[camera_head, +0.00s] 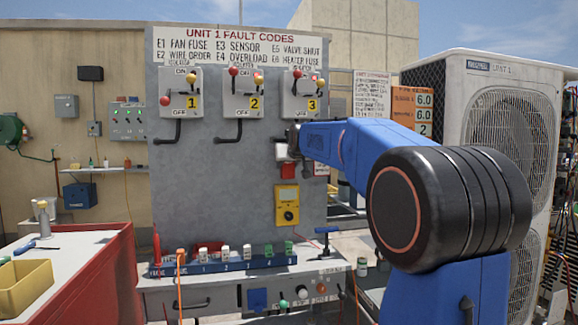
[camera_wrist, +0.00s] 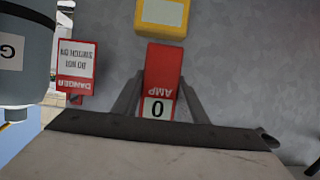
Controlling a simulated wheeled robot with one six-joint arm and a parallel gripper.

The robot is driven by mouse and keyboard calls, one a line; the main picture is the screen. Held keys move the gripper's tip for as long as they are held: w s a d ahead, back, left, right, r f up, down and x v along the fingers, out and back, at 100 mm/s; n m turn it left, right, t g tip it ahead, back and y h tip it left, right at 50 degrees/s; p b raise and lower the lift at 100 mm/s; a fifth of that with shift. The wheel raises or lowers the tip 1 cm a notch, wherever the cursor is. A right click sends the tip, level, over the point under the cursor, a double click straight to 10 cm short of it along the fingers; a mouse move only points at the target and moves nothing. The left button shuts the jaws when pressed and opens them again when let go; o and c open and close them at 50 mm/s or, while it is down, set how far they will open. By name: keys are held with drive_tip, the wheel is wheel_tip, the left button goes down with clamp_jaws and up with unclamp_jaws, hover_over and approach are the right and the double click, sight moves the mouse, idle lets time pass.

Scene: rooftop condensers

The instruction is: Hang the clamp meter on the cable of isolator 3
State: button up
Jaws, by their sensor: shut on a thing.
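The clamp meter, a red body with a white "0 AMP" display (camera_wrist: 163,75), is between my gripper's two fingers (camera_wrist: 158,95) in the wrist view, which shows the scene upside down. My gripper is shut on it. In the head view the red meter (camera_head: 288,171) is in front of the grey panel, below isolator 3 (camera_head: 302,96). Isolator 3's black cable (camera_head: 300,115) comes out beneath its box and bends left; its end is close to my wrist and partly hidden. The meter and the cable look apart.
A yellow meter (camera_head: 287,205) is just below the red one on the panel. A red danger tag (camera_wrist: 75,65) is beside it. Isolators 1 (camera_head: 181,92) and 2 (camera_head: 243,92) have similar cables. A blue rack (camera_head: 215,268) is on the bench below.

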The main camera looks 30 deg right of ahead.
drive_tip(key=shift+w+d, duration=0.25)
drive_tip(key=shift+w, duration=0.55)
drive_tip(key=shift+f, duration=0.8)
drive_tip(key=o, duration=1.4)
drive_tip(key=shift+s, duration=0.1)
drive_tip(key=v, duration=1.7)
drive_tip(key=shift+s, duration=0.15)
drive_tip(key=shift+a, duration=0.1)
